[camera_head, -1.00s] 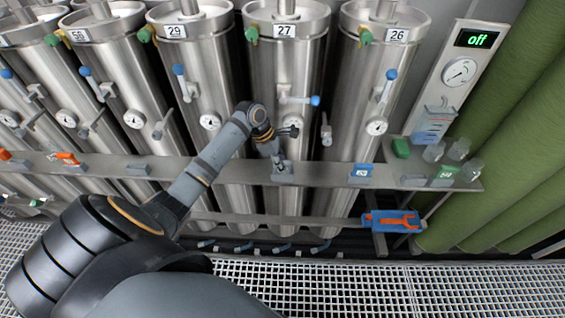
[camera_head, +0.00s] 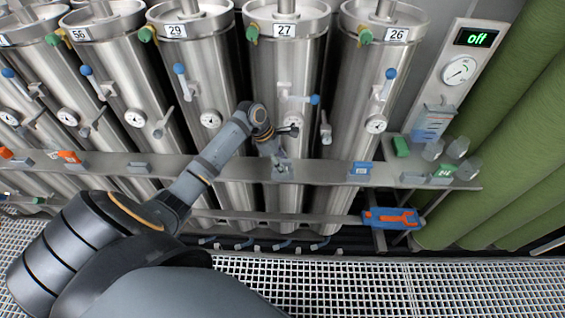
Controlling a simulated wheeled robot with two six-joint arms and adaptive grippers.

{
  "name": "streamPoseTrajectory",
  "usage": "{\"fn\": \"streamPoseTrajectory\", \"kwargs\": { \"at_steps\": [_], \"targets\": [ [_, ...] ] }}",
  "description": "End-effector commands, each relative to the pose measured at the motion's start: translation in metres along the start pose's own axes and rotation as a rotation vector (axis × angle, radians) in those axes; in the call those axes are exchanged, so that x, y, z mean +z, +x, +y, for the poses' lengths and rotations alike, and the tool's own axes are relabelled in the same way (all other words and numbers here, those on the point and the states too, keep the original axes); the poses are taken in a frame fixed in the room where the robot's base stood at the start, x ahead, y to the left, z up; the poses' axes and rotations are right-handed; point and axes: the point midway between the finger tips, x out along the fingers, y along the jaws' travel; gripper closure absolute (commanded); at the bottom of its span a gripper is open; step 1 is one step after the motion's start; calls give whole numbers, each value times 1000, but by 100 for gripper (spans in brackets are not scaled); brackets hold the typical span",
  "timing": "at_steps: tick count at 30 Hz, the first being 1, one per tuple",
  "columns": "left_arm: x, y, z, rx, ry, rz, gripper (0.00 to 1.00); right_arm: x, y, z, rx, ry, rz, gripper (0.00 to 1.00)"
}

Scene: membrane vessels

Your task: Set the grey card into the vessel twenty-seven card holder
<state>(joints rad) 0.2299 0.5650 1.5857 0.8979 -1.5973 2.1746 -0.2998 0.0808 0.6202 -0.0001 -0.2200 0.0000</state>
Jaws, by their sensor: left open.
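The steel vessel labelled 27 (camera_head: 262,80) stands upright in the middle of the row. Its card holder (camera_head: 282,173) is a small grey block on the rail in front of it. My left gripper (camera_head: 280,160) is open just above this holder, pointing down at it. I cannot make out the grey card apart from the holder and the fingers; they are small and grey alike. My right gripper is not in view.
Vessels 29 (camera_head: 195,80) and 26 (camera_head: 365,75) flank vessel 27, with levers and gauges in front. A blue card (camera_head: 361,168) sits on the steel rail (camera_head: 320,171). A shelf at right holds clear beakers (camera_head: 457,148) and a green card (camera_head: 445,170). A blue-orange tool (camera_head: 392,219) hangs below.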

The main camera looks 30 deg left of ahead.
Motion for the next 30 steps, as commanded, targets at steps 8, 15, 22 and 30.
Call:
{"fn": "streamPoseTrajectory", "kwargs": {
  "at_steps": [8,15,22,30],
  "targets": [
    [-1,-23,2,6,2,3,56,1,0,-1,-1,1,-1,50],
    [-1,-82,2,5,3,4,56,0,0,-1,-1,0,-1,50],
    [-1,-115,0,2,0,2,56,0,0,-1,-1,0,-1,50],
    [0,-120,0,0,0,0,56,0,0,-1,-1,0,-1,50]
  ]
}}
